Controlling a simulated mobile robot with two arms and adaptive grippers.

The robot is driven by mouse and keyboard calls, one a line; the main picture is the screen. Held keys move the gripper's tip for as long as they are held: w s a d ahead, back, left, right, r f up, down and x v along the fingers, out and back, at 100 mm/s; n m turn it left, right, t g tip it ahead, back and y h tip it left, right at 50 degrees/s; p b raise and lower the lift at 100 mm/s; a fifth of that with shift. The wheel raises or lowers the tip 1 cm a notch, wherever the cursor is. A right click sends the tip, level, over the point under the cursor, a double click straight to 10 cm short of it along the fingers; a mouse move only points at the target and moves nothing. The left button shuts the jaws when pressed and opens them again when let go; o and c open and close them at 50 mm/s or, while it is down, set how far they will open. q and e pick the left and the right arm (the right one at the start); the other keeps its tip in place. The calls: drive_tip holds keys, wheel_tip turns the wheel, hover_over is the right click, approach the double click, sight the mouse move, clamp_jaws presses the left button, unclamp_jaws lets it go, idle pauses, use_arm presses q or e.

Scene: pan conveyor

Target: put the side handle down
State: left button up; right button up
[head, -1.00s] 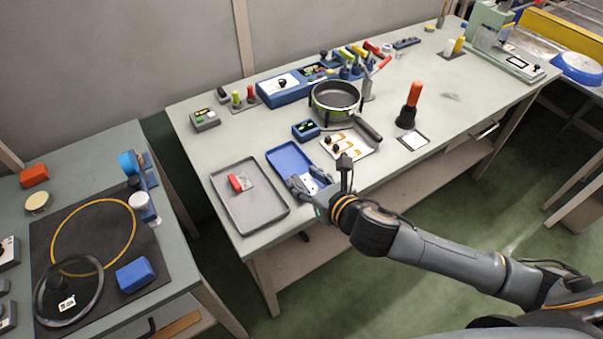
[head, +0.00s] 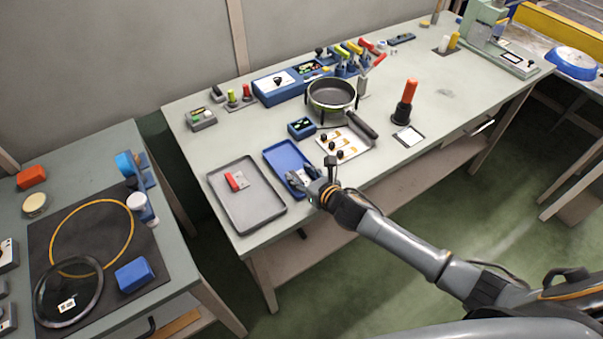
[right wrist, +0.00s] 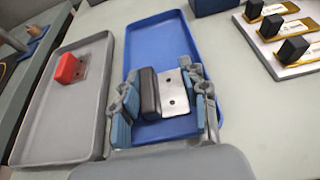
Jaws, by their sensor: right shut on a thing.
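A side handle with a black grip (right wrist: 151,94) and a steel plate (right wrist: 174,92) with two holes is between the fingers of my right gripper (right wrist: 165,105), in the right wrist view. The gripper is shut on it, at the near end of the blue tray (right wrist: 153,36). Whether the handle touches the tray floor I cannot tell. In the head view my right gripper (head: 311,184) is over the front end of the blue tray (head: 272,153) and partly covers the handle. My left gripper is not in view.
A grey tray (head: 217,203) with a red-gripped handle (head: 236,181) lies left of the blue tray. A white board (head: 358,152) with several black pieces lies to the right. A pan (head: 332,96) stands behind it.

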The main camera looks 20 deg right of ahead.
drive_tip(key=shift+f, duration=0.1)
drive_tip(key=o, duration=0.9)
drive_tip(key=v, duration=1.2)
drive_tip(key=shift+b, duration=0.35)
